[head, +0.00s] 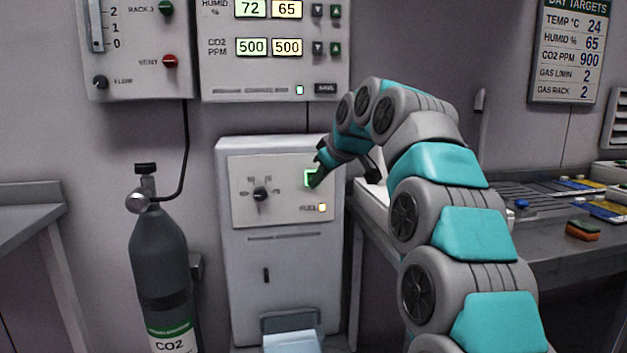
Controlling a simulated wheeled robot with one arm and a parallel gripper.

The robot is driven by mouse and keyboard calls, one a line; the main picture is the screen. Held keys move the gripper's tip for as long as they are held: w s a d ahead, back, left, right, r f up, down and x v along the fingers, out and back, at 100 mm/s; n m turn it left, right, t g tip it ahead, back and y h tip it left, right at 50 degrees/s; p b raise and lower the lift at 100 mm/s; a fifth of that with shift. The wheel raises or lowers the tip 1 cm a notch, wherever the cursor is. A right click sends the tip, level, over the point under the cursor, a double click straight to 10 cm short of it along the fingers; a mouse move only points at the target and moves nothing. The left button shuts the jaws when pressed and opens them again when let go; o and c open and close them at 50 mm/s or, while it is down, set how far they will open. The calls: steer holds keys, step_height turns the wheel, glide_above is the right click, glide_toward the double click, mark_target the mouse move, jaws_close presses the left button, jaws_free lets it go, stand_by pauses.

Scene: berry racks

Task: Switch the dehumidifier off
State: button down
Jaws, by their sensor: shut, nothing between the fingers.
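The dehumidifier (278,272) is a pale grey cabinet standing against the wall in the middle of the head view. The knob is uncovered, to the left of my gripper.
A dark CO2 cylinder (163,263) stands left of the dehumidifier. A control box (272,75) with humidity and CO2 readouts hangs above. A bench (548,233) with a sponge (582,231) is at right. A pale blue container (292,342) sits at the dehumidifier's foot.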

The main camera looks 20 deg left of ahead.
steer(key=shift+w, duration=0.1)
stand_by(0.7)
steer(key=shift+w+a+p, duration=0.2)
steer(key=shift+w+p, duration=0.05)
steer(key=shift+p, duration=0.2)
steer(key=shift+w+a+p, duration=0.25)
steer(key=shift+w+p, duration=0.2)
stand_by(0.7)
steer(key=shift+s, duration=0.15)
steer(key=shift+s+d+b, duration=0.45)
steer(key=shift+s+b, duration=0.2)
steer(key=shift+b, duration=0.1)
steer(key=s+d+b, duration=0.1)
steer(key=s+b, duration=0.1)
steer(key=s, duration=0.1)
steer(key=s+d+b, duration=0.1)
steer(key=shift+s+d, duration=0.15)
steer(key=shift+d, duration=0.15)
